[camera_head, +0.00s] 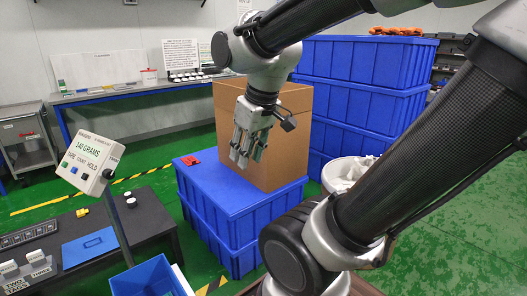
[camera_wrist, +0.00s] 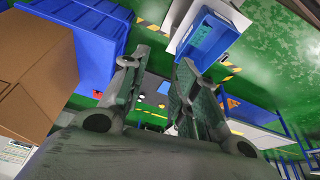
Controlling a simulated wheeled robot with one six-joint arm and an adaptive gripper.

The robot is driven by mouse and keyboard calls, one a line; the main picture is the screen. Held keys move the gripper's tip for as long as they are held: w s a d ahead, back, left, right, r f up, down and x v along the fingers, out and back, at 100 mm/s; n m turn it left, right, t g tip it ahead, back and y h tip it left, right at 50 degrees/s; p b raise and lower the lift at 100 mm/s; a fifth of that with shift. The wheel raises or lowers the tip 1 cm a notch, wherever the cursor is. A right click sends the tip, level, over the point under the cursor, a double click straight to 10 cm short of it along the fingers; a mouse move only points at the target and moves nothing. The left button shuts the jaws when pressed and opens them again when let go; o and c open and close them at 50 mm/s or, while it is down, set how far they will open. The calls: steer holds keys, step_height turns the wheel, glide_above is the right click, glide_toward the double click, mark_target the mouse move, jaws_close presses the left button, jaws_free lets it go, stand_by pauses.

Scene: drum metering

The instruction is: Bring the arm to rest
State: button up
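My gripper (camera_head: 247,157) hangs from my bent arm with its fingers pointing down. In the head view it appears in front of the cardboard box (camera_head: 288,150) and above the lid of a low blue crate (camera_head: 220,188). In the wrist view my gripper (camera_wrist: 158,62) has its two fingers apart, with floor showing between them. No object is held. The cardboard box (camera_wrist: 32,70) is at the left of that view, beside a blue crate (camera_wrist: 92,40). Whether any finger touches the box cannot be told.
A scale display (camera_head: 90,162) reading 140 grams stands on a post at the dark table (camera_head: 110,215). A blue bin (camera_head: 148,277) is below it. Stacked blue crates (camera_head: 360,60) rise behind the box. Small red items (camera_head: 190,160) lie on the low crate. Green floor is open at right.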

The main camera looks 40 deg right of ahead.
steer(key=shift+m, duration=0.8)
steer(key=s, duration=0.1)
steer(key=s+d, duration=0.1)
steer(key=s, duration=0.1)
steer(key=s+r, duration=0.1)
steer(key=shift+s+d+r, duration=0.1)
steer(key=shift+s+d, duration=0.05)
steer(key=shift+d, duration=0.05)
